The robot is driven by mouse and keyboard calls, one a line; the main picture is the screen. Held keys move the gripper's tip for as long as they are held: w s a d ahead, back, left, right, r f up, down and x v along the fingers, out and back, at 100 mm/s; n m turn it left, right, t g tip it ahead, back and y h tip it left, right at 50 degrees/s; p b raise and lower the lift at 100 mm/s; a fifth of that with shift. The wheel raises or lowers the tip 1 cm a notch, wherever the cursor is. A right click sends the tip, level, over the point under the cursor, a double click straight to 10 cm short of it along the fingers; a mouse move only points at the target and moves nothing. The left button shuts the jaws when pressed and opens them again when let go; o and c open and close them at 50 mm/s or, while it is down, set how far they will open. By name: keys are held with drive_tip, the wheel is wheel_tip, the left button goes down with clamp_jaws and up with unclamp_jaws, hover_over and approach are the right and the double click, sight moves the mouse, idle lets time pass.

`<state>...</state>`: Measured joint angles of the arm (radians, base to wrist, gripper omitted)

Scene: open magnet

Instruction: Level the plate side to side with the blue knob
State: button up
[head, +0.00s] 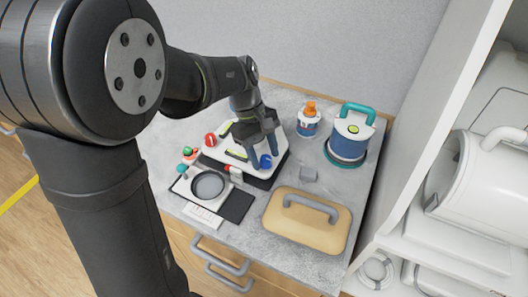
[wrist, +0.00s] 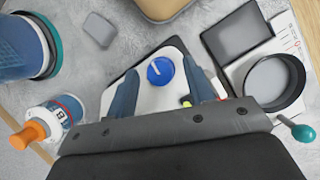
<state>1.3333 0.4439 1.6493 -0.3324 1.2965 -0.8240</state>
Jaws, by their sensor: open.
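The blue knob (head: 265,161) sits at the near right corner of the white plate (head: 217,153), which rests on a dark base. In the wrist view the blue knob (wrist: 160,71) shows a white mark line on its top. My gripper (head: 263,152) is open and points down over this corner. In the wrist view the fingers of my gripper (wrist: 160,64) stand either side of the knob, with gaps between. A yellow-green strip (head: 237,154), perhaps a level vial, is partly hidden by my gripper. Whether the plate tilts I cannot tell.
A red knob (head: 210,140) is at the plate's left. A dish device (head: 208,186) stands in front, a tan handled block (head: 307,217) at front right. An orange-capped bottle (head: 308,120) and blue canister (head: 348,138) stand behind right. A grey block (head: 309,174) lies nearby.

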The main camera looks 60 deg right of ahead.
drive_tip(key=c, duration=1)
drive_tip(key=shift+m, duration=0.3)
drive_tip(key=shift+s+d+m+t+y, duration=0.1)
drive_tip(key=shift+m+t+y, duration=0.35)
drive_tip(key=shift+m, duration=0.95)
drive_tip(key=shift+d+m+t+y, duration=0.1)
drive_tip(key=shift+m+t+y, duration=0.3)
drive_tip(key=shift+m, duration=1)
drive_tip(key=shift+y, duration=0.25)
drive_tip(key=o, duration=1)
